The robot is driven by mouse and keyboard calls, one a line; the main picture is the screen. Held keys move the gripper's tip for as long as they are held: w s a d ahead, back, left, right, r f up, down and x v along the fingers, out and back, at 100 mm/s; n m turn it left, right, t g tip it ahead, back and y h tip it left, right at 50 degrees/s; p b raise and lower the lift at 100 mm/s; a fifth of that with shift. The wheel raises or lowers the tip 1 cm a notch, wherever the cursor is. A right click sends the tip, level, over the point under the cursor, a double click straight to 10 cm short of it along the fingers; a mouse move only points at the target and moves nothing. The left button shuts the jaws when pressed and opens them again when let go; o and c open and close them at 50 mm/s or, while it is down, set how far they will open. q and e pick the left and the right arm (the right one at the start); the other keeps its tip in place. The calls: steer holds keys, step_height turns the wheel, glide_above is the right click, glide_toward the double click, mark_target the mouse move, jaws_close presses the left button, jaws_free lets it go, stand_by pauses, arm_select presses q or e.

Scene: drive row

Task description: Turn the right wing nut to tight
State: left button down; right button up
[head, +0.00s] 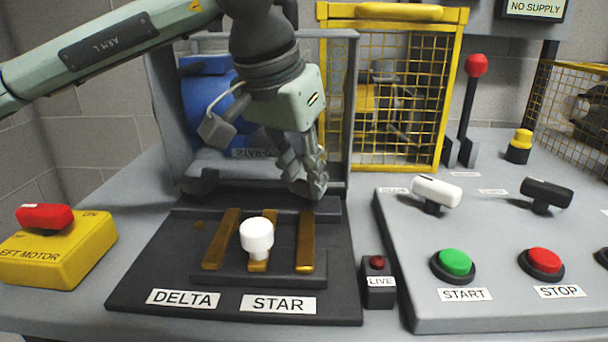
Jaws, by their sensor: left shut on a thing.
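My left gripper (308,186) reaches down from the upper left to the lower right part of the grey guard frame (351,120). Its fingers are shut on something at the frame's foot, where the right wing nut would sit. The fingers hide that nut, so I cannot see its angle. A dark part that looks like the left wing nut (199,182) shows at the frame's lower left. My right gripper is not in view.
In front lies a black DELTA/STAR board with brass bars (221,240) and a white knob (257,237). A blue motor (205,95) stands behind the frame. A yellow cage (440,90), a red-knobbed lever (475,66) and a grey button panel (400,262) are to the right.

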arm_select(q)
steer(key=c, duration=1.4)
jaws_free()
steer(key=shift+o, duration=0.2)
steer(key=shift+r, duration=0.1)
steer(key=v, duration=1.2)
steer(key=shift+a, duration=0.1)
